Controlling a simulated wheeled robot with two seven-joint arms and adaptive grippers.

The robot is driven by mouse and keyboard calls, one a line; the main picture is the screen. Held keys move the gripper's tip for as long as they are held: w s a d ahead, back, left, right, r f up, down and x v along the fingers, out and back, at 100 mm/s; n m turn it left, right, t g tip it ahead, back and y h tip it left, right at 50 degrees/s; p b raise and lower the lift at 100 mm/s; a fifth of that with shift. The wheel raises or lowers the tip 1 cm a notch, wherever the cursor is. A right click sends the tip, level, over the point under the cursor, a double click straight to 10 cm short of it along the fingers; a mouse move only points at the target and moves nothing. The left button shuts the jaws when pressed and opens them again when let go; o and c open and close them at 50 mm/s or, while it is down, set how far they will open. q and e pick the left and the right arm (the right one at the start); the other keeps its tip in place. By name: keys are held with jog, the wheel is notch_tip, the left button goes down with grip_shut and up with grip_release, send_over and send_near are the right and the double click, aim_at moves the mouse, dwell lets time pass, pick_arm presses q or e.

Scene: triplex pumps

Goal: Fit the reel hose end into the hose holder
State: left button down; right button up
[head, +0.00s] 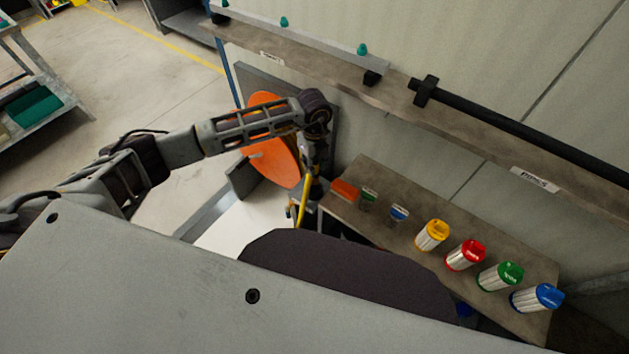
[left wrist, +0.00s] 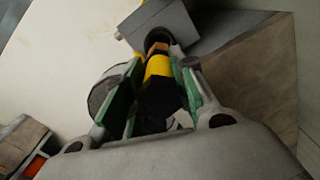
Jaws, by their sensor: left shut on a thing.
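My left arm reaches in from the left in the head view, and its gripper (head: 300,208) points down beside the front left corner of the bench. In the left wrist view the green-padded fingers (left wrist: 160,100) are shut on the reel hose end (left wrist: 158,68), which is yellow with black parts. Its far tip is at a dark round opening or ring on a grey block (left wrist: 172,20), which looks like the hose holder. I cannot tell how deep the tip sits. The yellow hose (head: 302,202) shows by the gripper. The orange hose reel (head: 274,150) stands behind my arm. My right gripper is out of view.
A brown bench (head: 440,205) on the right carries yellow (head: 432,235), red (head: 466,255), green (head: 500,275) and blue (head: 538,297) capped canisters. A shelf (head: 340,75) with a black pipe (head: 520,130) runs along the wall above. Open floor lies at the left.

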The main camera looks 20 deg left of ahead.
aim_at(314, 178)
pick_arm(q)
notch_tip(314, 178, down, 3)
jog(key=shift+f, duration=1.8)
jog(key=shift+f+b, duration=0.3)
jog(key=shift+f, duration=0.25)
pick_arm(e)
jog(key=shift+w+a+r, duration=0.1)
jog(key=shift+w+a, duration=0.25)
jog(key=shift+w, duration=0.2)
pick_arm(q)
jog(key=shift+f, duration=0.1)
